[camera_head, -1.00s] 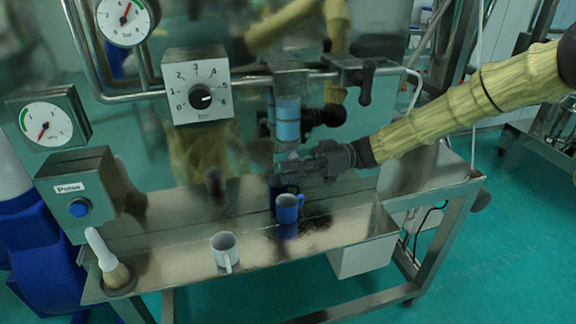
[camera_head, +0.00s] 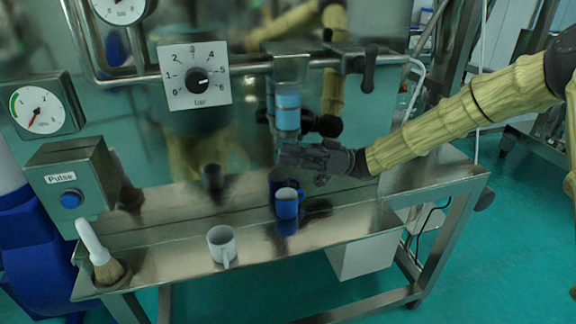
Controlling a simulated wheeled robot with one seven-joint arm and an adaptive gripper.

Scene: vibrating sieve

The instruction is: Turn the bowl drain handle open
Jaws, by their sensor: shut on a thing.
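The drain under the bowl has a clear tube with a blue band (camera_head: 287,108), hanging from the steel rail at centre. My gripper (camera_head: 290,155) reaches in from the right, just below the tube's lower end. Its fingers are shut on the bowl drain handle, which they and the dark jaw housing hide almost wholly. I cannot tell the handle's angle. The fingers are above the blue mug and apart from it.
A blue mug (camera_head: 287,209) and a white mug (camera_head: 222,250) stand on the steel shelf (camera_head: 180,273). A brush (camera_head: 98,250) stands at the front left. A dial box (camera_head: 180,95), a black lever (camera_head: 369,70) and a Pulse box (camera_head: 97,170) are nearby.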

